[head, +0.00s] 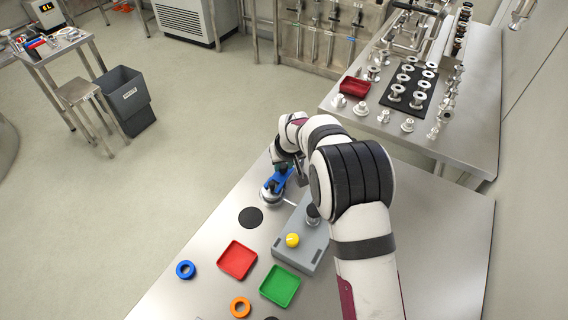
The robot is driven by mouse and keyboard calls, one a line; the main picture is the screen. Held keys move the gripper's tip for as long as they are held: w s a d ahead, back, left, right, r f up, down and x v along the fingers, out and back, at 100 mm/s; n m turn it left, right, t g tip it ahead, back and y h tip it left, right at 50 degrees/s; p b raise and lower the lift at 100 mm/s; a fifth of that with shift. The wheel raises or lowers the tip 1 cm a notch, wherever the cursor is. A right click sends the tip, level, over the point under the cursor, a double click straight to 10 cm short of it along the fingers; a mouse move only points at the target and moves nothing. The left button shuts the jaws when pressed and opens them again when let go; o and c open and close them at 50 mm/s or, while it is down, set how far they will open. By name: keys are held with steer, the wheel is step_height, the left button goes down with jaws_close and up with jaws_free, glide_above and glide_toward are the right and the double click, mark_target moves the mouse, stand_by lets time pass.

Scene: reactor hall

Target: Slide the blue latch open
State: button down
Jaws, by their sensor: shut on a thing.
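The blue latch (286,175) appears as a blue piece near the far left edge of the table, on a round metal base (271,199). My gripper (275,184) is at this blue piece and shut on it. My wrist and the dark fingers cover part of it, so its exact slide position cannot be told. My arm reaches in from the front right, over the table.
A grey box (300,250) with a yellow knob (292,240) stands close by. The steel table (200,268) also holds a red tray (237,260), a green tray (280,286), a blue ring (185,269), an orange ring (240,307) and a black disc (250,217).

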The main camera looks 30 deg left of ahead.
steer(key=shift+w, duration=2.55)
steer(key=c, duration=0.6)
jaws_free()
steer(key=v, duration=1.5)
steer(key=shift+s+r, duration=0.15)
steer(key=shift+r, duration=0.25)
steer(key=shift+d, duration=0.1)
